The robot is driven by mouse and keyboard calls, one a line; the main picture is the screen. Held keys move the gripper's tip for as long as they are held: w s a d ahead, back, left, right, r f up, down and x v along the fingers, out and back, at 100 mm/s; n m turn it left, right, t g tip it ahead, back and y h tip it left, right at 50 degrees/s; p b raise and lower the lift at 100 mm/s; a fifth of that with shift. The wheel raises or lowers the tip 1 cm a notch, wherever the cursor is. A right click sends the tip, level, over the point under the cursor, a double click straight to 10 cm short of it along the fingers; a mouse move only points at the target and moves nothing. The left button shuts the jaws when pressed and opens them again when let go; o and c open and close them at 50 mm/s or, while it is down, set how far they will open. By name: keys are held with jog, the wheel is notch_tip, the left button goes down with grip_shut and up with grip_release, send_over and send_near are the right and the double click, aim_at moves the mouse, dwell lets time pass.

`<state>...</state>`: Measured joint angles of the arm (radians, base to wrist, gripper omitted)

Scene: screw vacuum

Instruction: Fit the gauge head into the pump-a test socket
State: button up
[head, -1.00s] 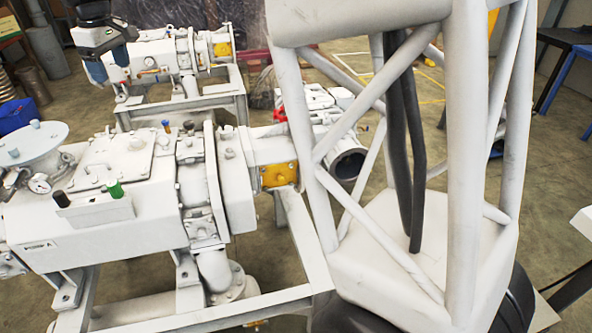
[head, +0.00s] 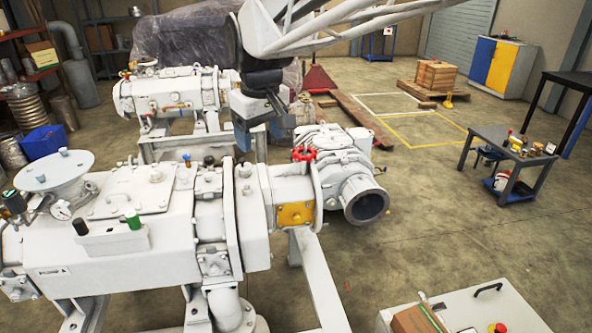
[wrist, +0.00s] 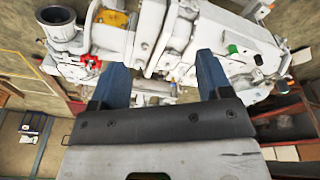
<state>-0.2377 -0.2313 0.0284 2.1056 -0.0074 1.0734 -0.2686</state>
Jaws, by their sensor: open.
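My gripper (head: 260,132), with two blue fingers, is open and empty in front of the rear pump in the head view. In the wrist view its spread fingers (wrist: 160,78) have nothing held between them, with pump parts beyond. The near pump (head: 100,264) carries a round dial gauge (head: 61,210) at its left end and a black cylindrical piece (head: 15,203) beside it. A small grey holder (head: 100,241) on its top has a green-capped piece (head: 132,219) and a black piece (head: 112,223). I cannot tell which piece is the gauge head or which port is the test socket.
The rear pump (head: 168,92) stands behind on a frame. A red handwheel (head: 303,154) and a wide open pipe mouth (head: 367,206) lie right of the near pump. A cart (head: 510,150) stands at the right, a white-topped box (head: 470,310) at the front right. Floor between is open.

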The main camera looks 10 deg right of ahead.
jog(key=s+d+f+m, duration=0.2)
jog(key=s+d+f, duration=0.2)
jog(key=s, duration=0.3)
jog(key=s+d+f+m, duration=0.2)
jog(key=s+d+f, duration=0.2)
jog(key=s, duration=0.4)
jog(key=s+d+f+m, duration=0.2)
jog(key=s+d+f, duration=0.2)
jog(key=s, duration=0.3)
jog(key=shift+s+d+f+t, duration=0.15)
jog(key=shift+s+d+t, duration=0.25)
jog(key=shift+d, duration=0.05)
